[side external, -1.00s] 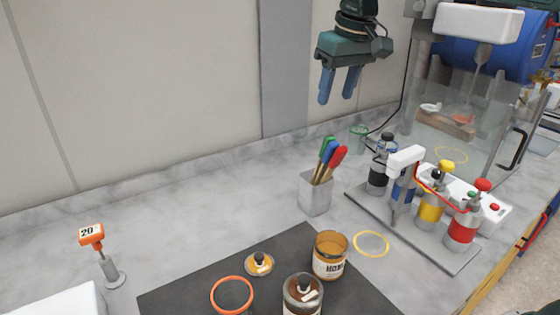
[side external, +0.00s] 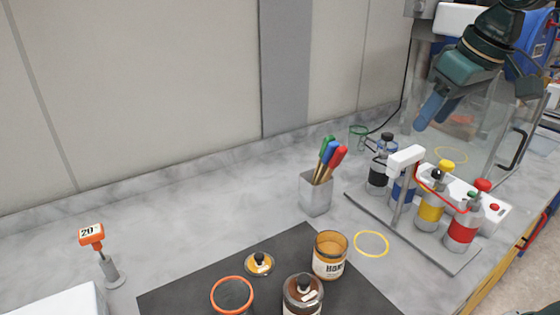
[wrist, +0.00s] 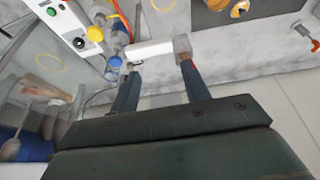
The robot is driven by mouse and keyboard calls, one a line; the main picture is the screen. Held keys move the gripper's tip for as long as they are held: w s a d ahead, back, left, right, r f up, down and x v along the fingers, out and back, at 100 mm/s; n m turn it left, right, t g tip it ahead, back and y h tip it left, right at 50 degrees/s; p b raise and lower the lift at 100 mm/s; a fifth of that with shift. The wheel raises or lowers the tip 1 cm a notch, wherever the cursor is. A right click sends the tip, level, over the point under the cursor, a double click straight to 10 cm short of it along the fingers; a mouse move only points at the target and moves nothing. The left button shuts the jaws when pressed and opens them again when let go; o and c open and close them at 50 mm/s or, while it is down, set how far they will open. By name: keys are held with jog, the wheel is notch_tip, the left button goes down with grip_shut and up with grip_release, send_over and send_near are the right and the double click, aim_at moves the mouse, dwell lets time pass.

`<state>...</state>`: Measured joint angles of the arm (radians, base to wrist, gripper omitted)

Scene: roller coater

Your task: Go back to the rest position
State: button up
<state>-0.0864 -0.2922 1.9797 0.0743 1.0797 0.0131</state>
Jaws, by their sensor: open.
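My gripper (side external: 432,112) is at the upper right in the side view, raised above the bottle rack and in front of the clear panel. Its two blue fingers are apart and empty. In the wrist view the fingers (wrist: 160,85) also stand apart, with nothing held between them. The white dispenser arm (wrist: 150,50) of the rack shows beyond the fingertips, and I see no contact. The rack (side external: 430,245) carries black, blue, yellow and red bottles.
A metal cup (side external: 315,196) of coloured brushes stands mid-counter. An amber jar (side external: 330,256), a lid (side external: 259,264) and a brown jar (side external: 303,296) are at the dark mat (side external: 200,291). An orange-topped stand (side external: 92,236) is at left. The counter's left middle is clear.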

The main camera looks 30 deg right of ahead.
jog(key=s+f, duration=0.4)
jog(key=s, duration=0.2)
jog(key=s+d+f+t, duration=0.1)
jog(key=s+f, duration=0.3)
jog(key=s, duration=0.3)
jog(key=shift+d, duration=0.25)
